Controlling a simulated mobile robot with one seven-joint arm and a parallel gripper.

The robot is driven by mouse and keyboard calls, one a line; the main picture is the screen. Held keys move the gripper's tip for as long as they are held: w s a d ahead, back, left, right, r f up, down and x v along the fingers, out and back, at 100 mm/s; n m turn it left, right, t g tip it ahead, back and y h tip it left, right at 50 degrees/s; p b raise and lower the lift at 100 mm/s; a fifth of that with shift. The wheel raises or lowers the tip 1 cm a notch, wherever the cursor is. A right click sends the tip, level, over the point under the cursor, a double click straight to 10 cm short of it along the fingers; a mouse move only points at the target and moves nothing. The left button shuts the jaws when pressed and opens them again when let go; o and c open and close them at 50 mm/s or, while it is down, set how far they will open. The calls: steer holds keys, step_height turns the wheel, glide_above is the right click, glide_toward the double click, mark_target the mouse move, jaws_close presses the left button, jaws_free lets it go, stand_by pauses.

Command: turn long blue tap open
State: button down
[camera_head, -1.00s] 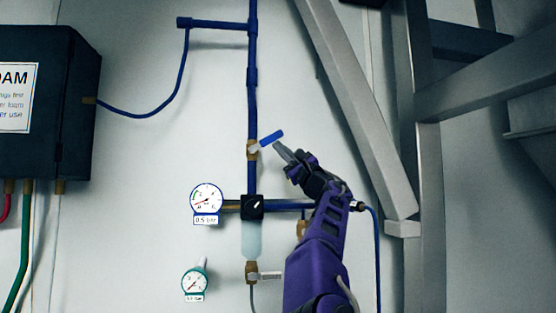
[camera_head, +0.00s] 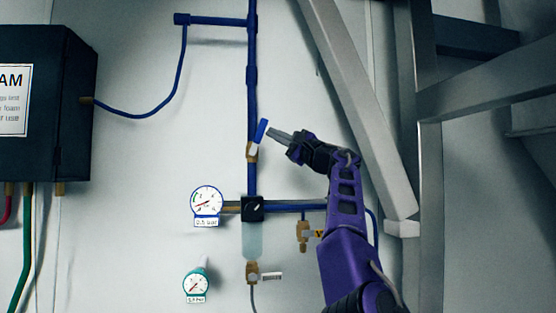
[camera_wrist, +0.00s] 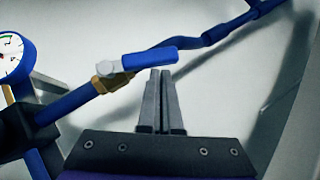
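The long blue tap has a blue lever handle (camera_head: 261,130) on a brass valve body (camera_head: 252,152) in the vertical blue pipe. In the head view the handle points steeply up, leaning slightly right. In the wrist view the blue handle (camera_wrist: 150,61) crosses just ahead of my fingertips, with its metal neck and brass valve (camera_wrist: 103,80) to the left. My gripper (camera_head: 269,133) is at the right side of the handle, touching it or very close. In the wrist view its two fingers (camera_wrist: 160,72) are together, with nothing seen between them.
A white-faced gauge (camera_head: 207,202) and a black regulator (camera_head: 252,208) sit below the tap. A green gauge (camera_head: 196,285) and a lower brass valve (camera_head: 252,272) are further down. A dark box (camera_head: 45,110) is at left. A grey diagonal beam (camera_head: 355,105) stands at right.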

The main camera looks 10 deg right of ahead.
steer(key=shift+a+r+p, duration=0.4)
steer(key=shift+a+r, duration=0.45)
steer(key=shift+a, duration=0.1)
steer(key=shift+s, duration=0.1)
